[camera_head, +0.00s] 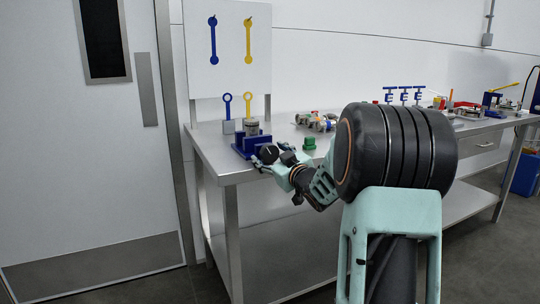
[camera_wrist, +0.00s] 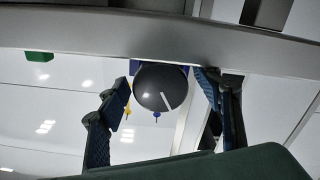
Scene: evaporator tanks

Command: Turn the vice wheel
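The blue vice (camera_head: 243,144) stands at the left front of the steel bench, with a grey cylindrical piece (camera_head: 252,127) at its top. Its wheel (camera_head: 269,154) is a dark disc facing the front; in the wrist view the wheel (camera_wrist: 158,88) shows a white line slanting across its lower right. My gripper (camera_head: 283,161) is at the bench's front edge, at the wheel. In the wrist view my gripper (camera_wrist: 164,82) is open, one fingertip on each side of the wheel. Small gaps seem to show; contact cannot be told for sure.
The bench (camera_head: 222,158) has its front edge close to my gripper. A green block (camera_head: 309,143) lies right of the vice, with valve fittings (camera_head: 318,121) behind it. Blue and yellow ring-topped tools stand behind the vice, before a white panel (camera_head: 228,70).

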